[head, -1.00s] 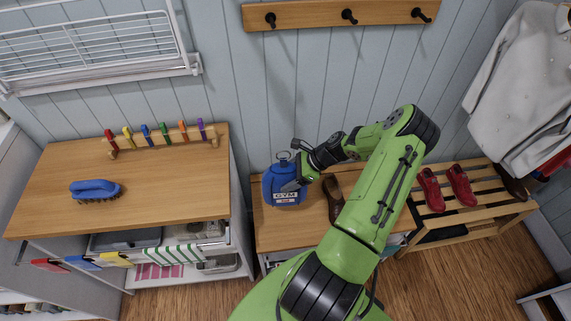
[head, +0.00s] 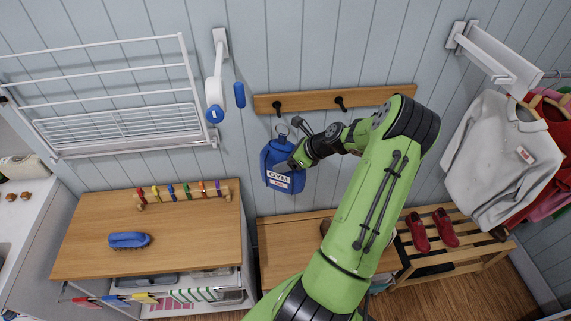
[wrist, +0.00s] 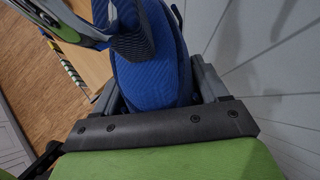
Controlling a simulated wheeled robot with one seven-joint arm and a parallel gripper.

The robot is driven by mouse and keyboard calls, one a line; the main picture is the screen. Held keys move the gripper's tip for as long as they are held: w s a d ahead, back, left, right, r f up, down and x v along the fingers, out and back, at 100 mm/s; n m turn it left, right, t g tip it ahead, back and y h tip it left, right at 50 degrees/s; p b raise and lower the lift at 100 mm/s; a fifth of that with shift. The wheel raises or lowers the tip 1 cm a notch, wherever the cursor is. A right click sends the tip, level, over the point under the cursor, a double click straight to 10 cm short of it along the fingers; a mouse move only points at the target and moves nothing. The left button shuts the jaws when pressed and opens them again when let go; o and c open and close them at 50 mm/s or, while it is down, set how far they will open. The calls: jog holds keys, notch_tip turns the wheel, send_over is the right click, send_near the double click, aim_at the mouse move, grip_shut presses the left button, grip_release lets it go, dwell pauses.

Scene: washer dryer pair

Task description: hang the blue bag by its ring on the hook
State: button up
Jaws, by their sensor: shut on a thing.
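The blue bag (head: 272,165) with a "GYM" label is upright in front of the wall, in the middle of the head view. My gripper (head: 294,162) is shut on its right side; in the wrist view the blue fabric (wrist: 148,80) sits between the fingers. The bag's ring (head: 283,130) stands up at its top, just below the left black hook (head: 278,107) in the picture. The ring appears apart from the hook; depth between them is unclear. A second hook (head: 341,104) is to the right on the wooden rail (head: 310,99).
A wooden-topped cabinet (head: 95,240) with a blue brush (head: 129,240) and a peg rack stands at left. A bench (head: 285,240) lies below the bag. A wire drying rack (head: 115,125) and hanging clothes (head: 500,160) flank the rail.

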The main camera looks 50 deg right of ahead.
jog(key=shift+w+d+f+b, duration=0.2)
jog(key=shift+w+d, duration=0.2)
jog(key=shift+w, duration=0.05)
jog(key=shift+w+d+f+b, duration=0.15)
jog(key=shift+w+d+b, duration=0.05)
jog(key=shift+w+d, duration=0.2)
jog(key=w+d+f, duration=0.1)
jog(key=w+d, duration=0.3)
jog(key=w, duration=0.2)
jog(key=shift+d+f+b, duration=0.2)
jog(key=shift+d+b, duration=0.15)
jog(key=shift+d, duration=0.05)
dwell(0.3)
jog(key=o, duration=1.4)
jog(key=shift+o, duration=0.2)
jog(key=v, duration=1.6)
